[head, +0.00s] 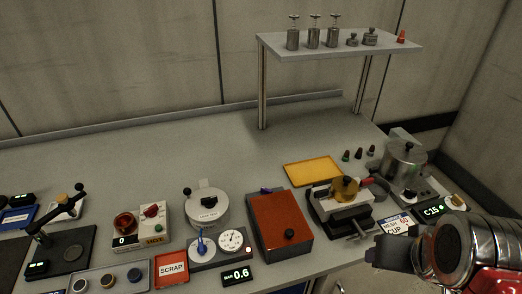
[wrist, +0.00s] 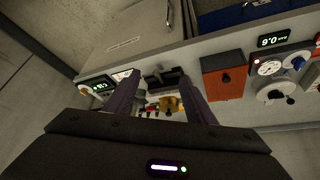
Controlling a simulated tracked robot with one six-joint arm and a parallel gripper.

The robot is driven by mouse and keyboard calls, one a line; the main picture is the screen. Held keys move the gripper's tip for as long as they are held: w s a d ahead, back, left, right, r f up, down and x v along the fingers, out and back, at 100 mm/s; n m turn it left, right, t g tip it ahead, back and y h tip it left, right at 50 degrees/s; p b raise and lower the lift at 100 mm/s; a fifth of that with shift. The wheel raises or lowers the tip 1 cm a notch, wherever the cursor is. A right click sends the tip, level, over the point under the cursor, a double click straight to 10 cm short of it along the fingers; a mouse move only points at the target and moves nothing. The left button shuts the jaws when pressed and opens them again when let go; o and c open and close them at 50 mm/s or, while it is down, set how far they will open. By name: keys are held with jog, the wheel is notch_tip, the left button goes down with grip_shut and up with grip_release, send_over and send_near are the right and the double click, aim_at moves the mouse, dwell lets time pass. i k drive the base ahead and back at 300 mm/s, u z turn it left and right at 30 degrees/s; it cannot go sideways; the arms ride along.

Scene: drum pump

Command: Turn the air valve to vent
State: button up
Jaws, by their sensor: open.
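The air valve (head: 202,246) is a blue lever on a pale round dial, set on a dark grey base at the front of the bench. A round pressure gauge (head: 231,241) sits right beside it, and a display (head: 237,276) in front reads BAR 0.6. The blue valve also shows at the right edge of the wrist view (wrist: 298,62), too small to read its position marks. My gripper (head: 383,252) is at the lower right in the head view, well to the right of the valve. Its two fingers (wrist: 158,90) are apart and hold nothing.
A red SCRAP tray (head: 171,268) is left of the valve. The bench middle behind is clear, below a raised shelf (head: 338,43).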

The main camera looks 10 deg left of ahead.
aim_at(201, 249)
jog(key=u, duration=1.6)
jog(key=k, duration=0.45)
jog(key=z, duration=0.05)
jog(key=i, duration=0.45)
jog(key=z, duration=0.05)
jog(key=k, duration=0.15)
jog(key=u, duration=0.05)
